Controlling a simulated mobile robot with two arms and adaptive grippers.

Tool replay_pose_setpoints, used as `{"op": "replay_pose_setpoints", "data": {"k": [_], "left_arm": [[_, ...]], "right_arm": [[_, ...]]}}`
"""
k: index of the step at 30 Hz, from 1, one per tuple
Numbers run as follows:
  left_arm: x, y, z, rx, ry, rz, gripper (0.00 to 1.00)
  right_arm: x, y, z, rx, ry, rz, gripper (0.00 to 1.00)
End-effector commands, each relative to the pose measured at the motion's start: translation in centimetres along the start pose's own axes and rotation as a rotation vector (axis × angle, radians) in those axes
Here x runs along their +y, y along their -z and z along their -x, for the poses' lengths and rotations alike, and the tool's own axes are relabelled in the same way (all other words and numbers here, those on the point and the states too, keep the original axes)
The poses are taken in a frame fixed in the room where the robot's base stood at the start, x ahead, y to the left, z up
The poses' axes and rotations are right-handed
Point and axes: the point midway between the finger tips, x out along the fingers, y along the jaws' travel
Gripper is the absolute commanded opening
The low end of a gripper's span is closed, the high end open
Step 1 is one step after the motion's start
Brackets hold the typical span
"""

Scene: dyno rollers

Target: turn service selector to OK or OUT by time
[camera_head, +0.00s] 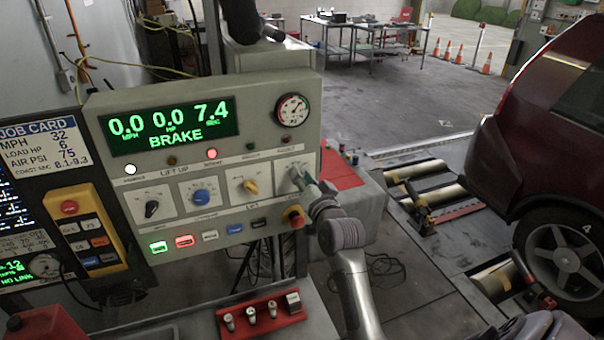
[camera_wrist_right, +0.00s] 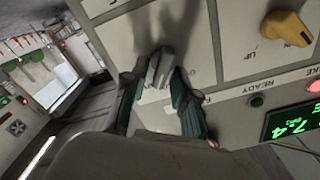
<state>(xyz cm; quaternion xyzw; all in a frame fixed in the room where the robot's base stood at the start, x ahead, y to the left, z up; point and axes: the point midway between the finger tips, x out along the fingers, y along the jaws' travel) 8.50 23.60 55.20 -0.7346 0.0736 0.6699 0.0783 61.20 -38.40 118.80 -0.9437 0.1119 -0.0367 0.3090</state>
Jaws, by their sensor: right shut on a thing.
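The service selector, a grey knob (camera_wrist_right: 163,66), is the rightmost of the knobs in the row on the grey console (camera_head: 220,88). My right gripper (camera_head: 303,181) reaches it from the right side and is shut on it. In the right wrist view, its teal fingers (camera_wrist_right: 166,76) lie on both sides of the knob. The fingers and a shadow cover much of the selector's plate, so I cannot read its setting. The green display (camera_head: 170,123) reads 0.0 MPH, 0.0 HP, 7.4 SEC and BRAKE. My left gripper is not in view.
A black knob (camera_head: 152,209), a blue knob (camera_head: 201,197) and a yellow knob (camera_head: 251,187) sit left of the selector. A red emergency button (camera_head: 294,216) is just below my right gripper. A job card (camera_head: 38,143) is at left, a dark red car (camera_head: 545,130) at right.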

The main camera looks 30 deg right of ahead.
Motion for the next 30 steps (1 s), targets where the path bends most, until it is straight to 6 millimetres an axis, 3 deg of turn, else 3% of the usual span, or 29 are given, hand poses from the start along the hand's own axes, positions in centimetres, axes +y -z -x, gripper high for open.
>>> {"op": "replay_pose_setpoints", "data": {"k": [21, 22, 23, 30], "left_arm": [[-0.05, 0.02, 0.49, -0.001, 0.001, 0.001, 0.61], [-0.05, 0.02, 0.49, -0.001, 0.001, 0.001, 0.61], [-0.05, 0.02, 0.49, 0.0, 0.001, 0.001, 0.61], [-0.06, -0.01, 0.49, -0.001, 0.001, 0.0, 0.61]], "right_arm": [[0.17, -0.12, 0.01, -0.002, -0.001, -0.082, 0.0], [0.16, -0.12, 0.01, -0.002, -0.001, -0.082, 0.33], [0.16, -0.12, 0.01, -0.002, -0.001, -0.082, 0.38], [0.13, -0.07, 0.01, -0.001, 0.0, -0.081, 0.38]]}}
